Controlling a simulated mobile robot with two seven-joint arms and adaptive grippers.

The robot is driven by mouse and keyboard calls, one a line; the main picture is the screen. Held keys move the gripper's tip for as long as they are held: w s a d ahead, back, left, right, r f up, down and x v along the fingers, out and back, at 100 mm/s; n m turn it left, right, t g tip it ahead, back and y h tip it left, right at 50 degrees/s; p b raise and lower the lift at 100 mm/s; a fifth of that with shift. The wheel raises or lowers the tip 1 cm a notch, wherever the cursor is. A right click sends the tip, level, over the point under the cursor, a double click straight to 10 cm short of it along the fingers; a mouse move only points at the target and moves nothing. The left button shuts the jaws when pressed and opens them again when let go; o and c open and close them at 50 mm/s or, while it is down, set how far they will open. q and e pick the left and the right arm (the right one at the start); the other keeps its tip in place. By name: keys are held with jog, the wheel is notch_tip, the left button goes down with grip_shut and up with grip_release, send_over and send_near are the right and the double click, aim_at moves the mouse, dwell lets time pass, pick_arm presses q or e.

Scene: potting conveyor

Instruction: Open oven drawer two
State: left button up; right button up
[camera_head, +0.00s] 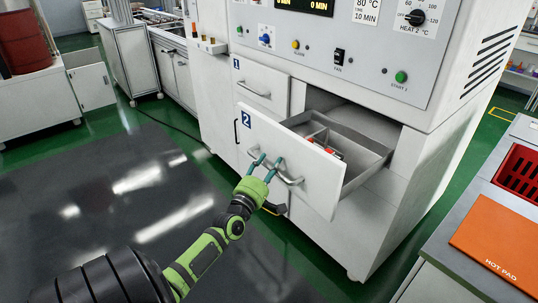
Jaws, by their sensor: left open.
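Oven drawer two (312,185) has a white front with a blue "2" label and stands pulled out of the white oven cabinet (410,165). Its grey inner tray shows, with a divider and small red items (325,148) behind the front. A grey bar handle (290,181) is on its front. My left gripper (268,161) is green with teal fingers and is open at the handle's left part. The fingers overlap the handle in view; I cannot tell whether they touch it. My right gripper is not in view.
Drawer one (262,85) is shut above left. The control panel (340,45) with knobs is above. A grey bench (455,235) with an orange hot pad (500,240) and a red crate (520,172) stands at right. Dark floor mat (110,200) lies clear at left.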

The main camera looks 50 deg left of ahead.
pick_arm(q)
jog(key=v, duration=1.2)
dwell(0.5)
